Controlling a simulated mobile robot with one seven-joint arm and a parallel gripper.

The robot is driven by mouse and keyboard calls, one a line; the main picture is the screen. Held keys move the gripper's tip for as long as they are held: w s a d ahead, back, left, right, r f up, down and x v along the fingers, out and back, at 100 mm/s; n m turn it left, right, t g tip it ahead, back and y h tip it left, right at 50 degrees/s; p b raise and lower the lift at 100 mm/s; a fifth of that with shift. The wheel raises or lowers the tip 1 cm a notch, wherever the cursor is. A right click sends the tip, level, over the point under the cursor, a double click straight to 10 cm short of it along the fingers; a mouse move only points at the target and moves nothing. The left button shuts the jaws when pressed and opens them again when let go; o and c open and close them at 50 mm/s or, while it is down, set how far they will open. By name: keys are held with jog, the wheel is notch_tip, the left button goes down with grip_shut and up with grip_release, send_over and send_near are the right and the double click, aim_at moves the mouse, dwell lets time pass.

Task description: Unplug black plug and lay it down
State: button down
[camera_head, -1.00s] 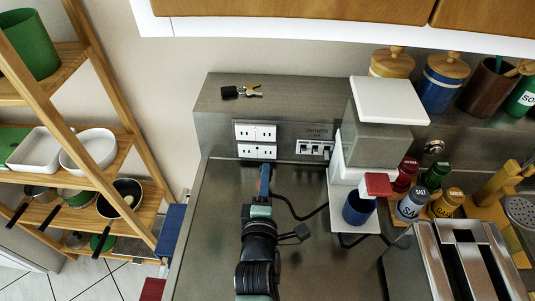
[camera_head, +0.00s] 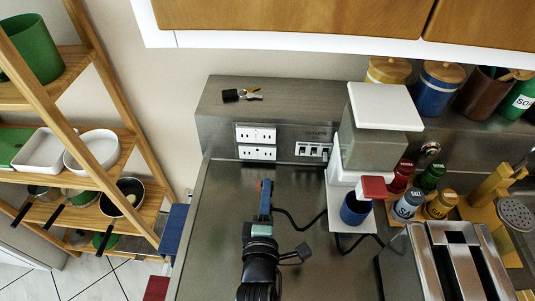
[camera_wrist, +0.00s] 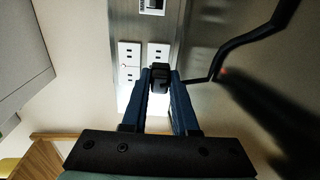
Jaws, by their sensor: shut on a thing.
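My gripper (camera_head: 265,190) is over the counter in front of the socket panel, and its blue fingers also show in the wrist view (camera_wrist: 160,84). It is shut on the black plug (camera_wrist: 160,73), which sits between the fingertips. In the head view the plug is mostly hidden by the gripper. The white sockets (camera_head: 256,133) are on the steel wall behind, and a gap of counter shows between them and the fingertips. A black cord (camera_head: 300,227) runs right from the gripper along the counter.
A coffee machine (camera_head: 375,145) with a blue mug (camera_head: 355,208) stands to the right. A toaster (camera_head: 460,265) is at the front right, beside spice jars (camera_head: 407,206). Keys (camera_head: 240,95) lie on the ledge above the sockets. The counter left of my gripper is clear.

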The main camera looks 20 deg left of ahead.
jog(key=shift+d+f+p+v, duration=0.2)
jog(key=shift+p+v, duration=0.25)
jog(key=shift+v, duration=1.05)
jog(key=shift+d+f+p+v, duration=0.15)
jog(key=shift+d+p+v, duration=0.25)
jog(key=shift+v, duration=1.15)
jog(key=shift+d+f+p+v, duration=0.15)
jog(key=shift+p+v, duration=0.35)
jog(key=shift+v, duration=1)
jog(key=shift+w+r+p, duration=0.15)
jog(key=shift+r+p, duration=0.05)
jog(key=shift+p, duration=0.45)
jog(key=shift+r+g+h+p, duration=0.25)
jog(key=shift+r+g+p, duration=0.65)
jog(key=shift+p, duration=2.95)
jog(key=shift+r+g+h+p, duration=0.3)
jog(key=shift+g+p, duration=1.05)
jog(key=shift+p, duration=2.5)
jog(key=shift+r+g+h+p, duration=0.15)
jog(key=shift+r+g+p, duration=0.75)
jog(key=shift+p, duration=2.95)
jog(key=shift+f+g, duration=0.25)
jog(key=shift+f, duration=0.25)
jog(key=shift+f+b, duration=1.35)
jog(key=shift+b, duration=0.1)
